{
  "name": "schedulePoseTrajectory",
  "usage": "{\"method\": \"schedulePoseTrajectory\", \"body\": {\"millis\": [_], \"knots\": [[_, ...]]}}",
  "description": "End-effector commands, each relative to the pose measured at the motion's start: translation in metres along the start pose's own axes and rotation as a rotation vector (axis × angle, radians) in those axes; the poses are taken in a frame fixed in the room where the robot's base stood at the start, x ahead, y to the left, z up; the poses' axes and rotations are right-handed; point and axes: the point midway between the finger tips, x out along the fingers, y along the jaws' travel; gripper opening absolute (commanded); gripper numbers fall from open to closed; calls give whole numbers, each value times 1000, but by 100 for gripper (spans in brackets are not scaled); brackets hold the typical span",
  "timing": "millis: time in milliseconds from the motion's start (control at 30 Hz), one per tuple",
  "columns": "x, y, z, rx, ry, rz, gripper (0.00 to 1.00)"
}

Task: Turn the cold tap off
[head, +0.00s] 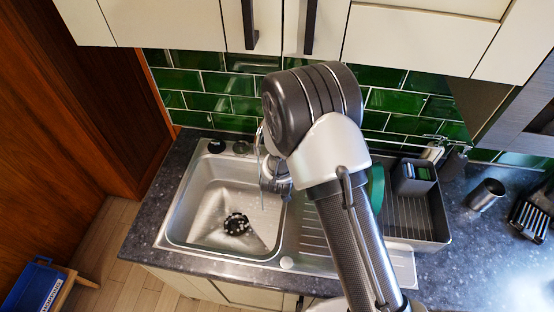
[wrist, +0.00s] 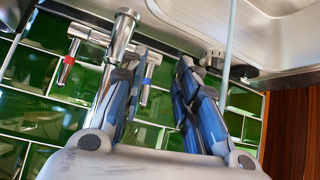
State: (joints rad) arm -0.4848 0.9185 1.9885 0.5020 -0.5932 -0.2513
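The chrome tap (wrist: 120,38) shows in the wrist view at upper left, against green tiles. One of its handles has a red band (wrist: 67,68) and the other, the cold one, a blue band (wrist: 148,82). My gripper (wrist: 160,85) is open, its two blue-grey fingers apart. The cold handle shows between the fingers, close beside the left one; I cannot tell if they touch. In the head view my gripper (head: 275,182) is over the right side of the sink, and my arm hides most of the tap.
The steel sink (head: 190,225) has a dark drain strainer (head: 236,224). A grey dish rack (head: 432,215) and a metal cup (head: 486,194) stand to the right. Cupboards (head: 170,25) hang above. A thin pale vertical strip (wrist: 230,45) shows in the wrist view; I cannot tell what it is.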

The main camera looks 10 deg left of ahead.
Motion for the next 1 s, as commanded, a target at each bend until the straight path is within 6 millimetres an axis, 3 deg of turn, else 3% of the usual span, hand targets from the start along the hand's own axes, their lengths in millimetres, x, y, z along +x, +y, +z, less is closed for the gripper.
{"method": "schedulePoseTrajectory", "body": {"millis": [167,300,400,533,700,867,1000], "knots": [[40,-17,0,-222,164,78,14],[67,-33,-2,-507,341,251,4],[76,-43,1,-723,440,438,0],[72,-54,13,-971,498,713,0],[57,-60,25,-1144,489,955,0],[51,-60,24,-1190,475,1030,0],[58,-53,11,-1190,473,1033,0]]}}
